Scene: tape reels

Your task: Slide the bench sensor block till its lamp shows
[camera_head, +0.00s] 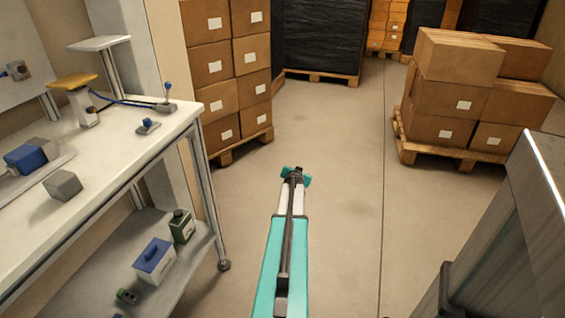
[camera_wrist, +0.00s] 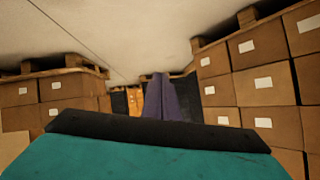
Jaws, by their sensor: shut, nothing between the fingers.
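The white workbench (camera_head: 110,160) stands at the left of the head view. On its top, a blue block with a grey end (camera_head: 27,157) sits on a flat plate at the left edge, and a plain grey block (camera_head: 62,185) lies in front of it. I cannot tell which is the sensor block, and no lit lamp shows. My gripper (camera_head: 296,172) is out over the floor, right of the bench and apart from everything on it. In the wrist view, its fingers (camera_wrist: 160,78) are together and empty.
A yellow-topped post (camera_head: 74,82), a cabled lever unit (camera_head: 166,104) and a small blue-grey part (camera_head: 148,126) stand farther back on the bench. Stacked cartons (camera_head: 450,98) stand right; the middle floor is clear.

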